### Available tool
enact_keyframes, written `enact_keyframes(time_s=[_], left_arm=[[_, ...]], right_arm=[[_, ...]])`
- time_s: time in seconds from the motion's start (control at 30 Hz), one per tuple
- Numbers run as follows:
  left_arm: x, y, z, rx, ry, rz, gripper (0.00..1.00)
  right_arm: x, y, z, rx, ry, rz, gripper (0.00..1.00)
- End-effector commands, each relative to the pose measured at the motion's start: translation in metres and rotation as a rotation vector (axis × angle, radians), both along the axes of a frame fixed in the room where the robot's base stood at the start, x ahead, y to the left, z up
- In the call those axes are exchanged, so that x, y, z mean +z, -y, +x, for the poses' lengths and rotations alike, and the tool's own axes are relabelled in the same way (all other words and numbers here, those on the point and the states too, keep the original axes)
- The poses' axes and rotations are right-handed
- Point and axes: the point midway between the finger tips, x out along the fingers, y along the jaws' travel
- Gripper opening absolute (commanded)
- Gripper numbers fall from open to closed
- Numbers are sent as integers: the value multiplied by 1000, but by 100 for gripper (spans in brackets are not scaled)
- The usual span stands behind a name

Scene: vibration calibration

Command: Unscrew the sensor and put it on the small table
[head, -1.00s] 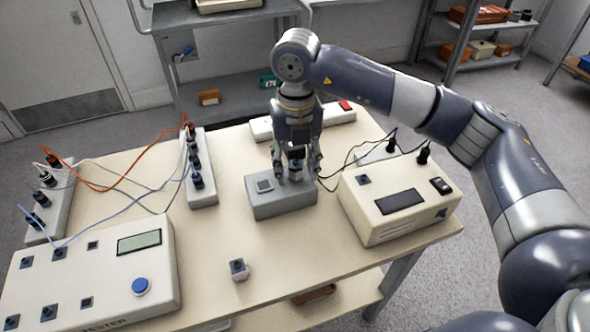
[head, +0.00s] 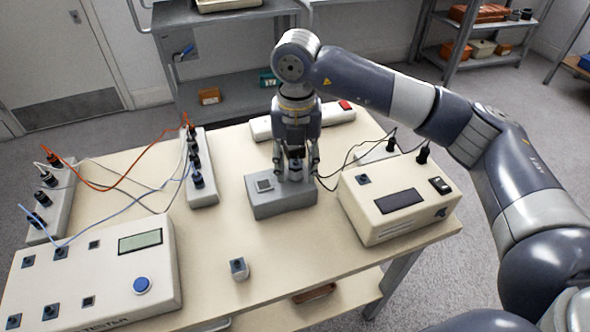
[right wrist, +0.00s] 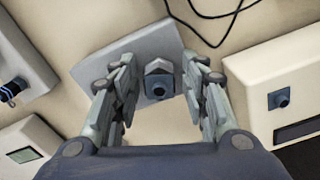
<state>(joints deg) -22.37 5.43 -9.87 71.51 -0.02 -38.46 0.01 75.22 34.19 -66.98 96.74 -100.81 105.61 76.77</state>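A grey block (head: 282,207) stands on the cream table (head: 225,205), with a small dark square on its top. A small blue-grey sensor (right wrist: 160,84) with a pale angled top shows at the block in the right wrist view. My right gripper (head: 297,175) points down over the block's right part. In the right wrist view its fingers (right wrist: 160,66) stand apart on either side of the sensor, with a gap on each side. In the head view the fingers mostly hide the sensor. I cannot tell which surface is the small table. My left gripper is out of view.
A similar small cube (head: 239,269) stands alone at the front. A cream box with a dark screen (head: 399,200) is close on the right. A tester (head: 100,270) and socket strips (head: 200,170) with cables are on the left. A power strip (head: 338,112) lies behind.

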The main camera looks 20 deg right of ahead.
Motion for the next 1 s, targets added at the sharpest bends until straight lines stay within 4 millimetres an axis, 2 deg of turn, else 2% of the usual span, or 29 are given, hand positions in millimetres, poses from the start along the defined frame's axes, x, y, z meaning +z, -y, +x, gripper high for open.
enact_keyframes(time_s=[0.03,0.13,1.0], left_arm=[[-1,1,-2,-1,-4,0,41],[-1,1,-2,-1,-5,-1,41],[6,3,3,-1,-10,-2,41]], right_arm=[[0,0,0,0,0,0,23],[0,0,0,1,0,0,0],[0,1,0,122,-1,-2,0]])
